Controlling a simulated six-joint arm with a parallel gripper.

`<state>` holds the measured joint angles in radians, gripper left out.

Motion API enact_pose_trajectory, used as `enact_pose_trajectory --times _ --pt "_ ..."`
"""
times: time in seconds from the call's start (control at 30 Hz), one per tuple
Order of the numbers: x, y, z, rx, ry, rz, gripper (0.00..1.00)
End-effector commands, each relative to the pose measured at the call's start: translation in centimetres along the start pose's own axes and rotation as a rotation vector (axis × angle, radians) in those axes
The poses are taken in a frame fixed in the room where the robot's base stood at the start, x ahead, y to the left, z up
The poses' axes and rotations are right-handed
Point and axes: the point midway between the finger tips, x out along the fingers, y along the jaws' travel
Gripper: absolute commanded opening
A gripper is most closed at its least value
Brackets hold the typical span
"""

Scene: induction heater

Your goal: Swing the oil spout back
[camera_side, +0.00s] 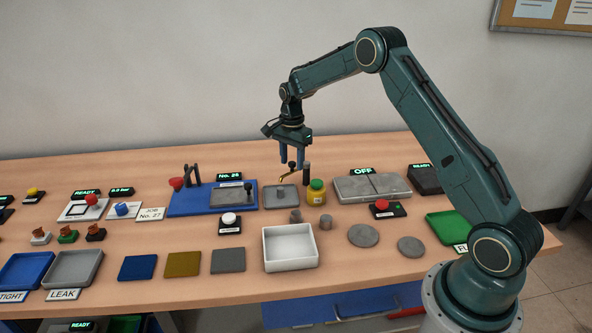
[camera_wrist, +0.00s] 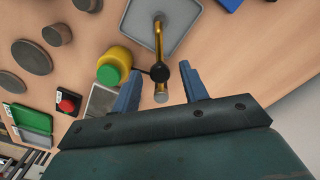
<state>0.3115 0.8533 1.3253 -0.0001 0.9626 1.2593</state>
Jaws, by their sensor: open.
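The oil spout is a thin brass tube with a black ball knob, seen in the side view (camera_side: 287,178) and in the wrist view (camera_wrist: 158,45). Its free end hangs over a grey square tray (camera_side: 270,204), also in the wrist view (camera_wrist: 182,17). Its other end meets a dark upright post (camera_side: 306,173). My gripper (camera_side: 291,163) is open and points down just above the spout. In the wrist view my gripper (camera_wrist: 160,82) has one finger on each side of the spout, with the black knob (camera_wrist: 159,72) near the gap. I see no clear finger contact.
A yellow jar with a green lid (camera_side: 316,191) stands close to the post; it also shows in the wrist view (camera_wrist: 114,66). A grey slab under an OFF display (camera_side: 372,188) lies to the right. A white box (camera_side: 290,248) stands in front, and a blue board (camera_side: 186,200) lies left.

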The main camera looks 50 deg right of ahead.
Motion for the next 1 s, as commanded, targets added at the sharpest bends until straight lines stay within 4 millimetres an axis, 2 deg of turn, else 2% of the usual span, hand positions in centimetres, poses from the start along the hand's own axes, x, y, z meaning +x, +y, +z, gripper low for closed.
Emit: enact_pose_trajectory --times 0.2,0.27,0.43,0.77,1.0 --pt "0.03 0.01 0.0 0.0 0.0 0.0 0.44" --pt "0.03 0.01 0.0 0.0 0.0 0.0 0.34" --pt "0.01 0.01 0.0 0.0 0.0 0.0 0.01" --pt "-0.01 -0.08 -0.02 0.012 0.0 0.0 0.0" --pt "-0.02 -0.51 -0.12 0.082 0.0 0.0 0.0"
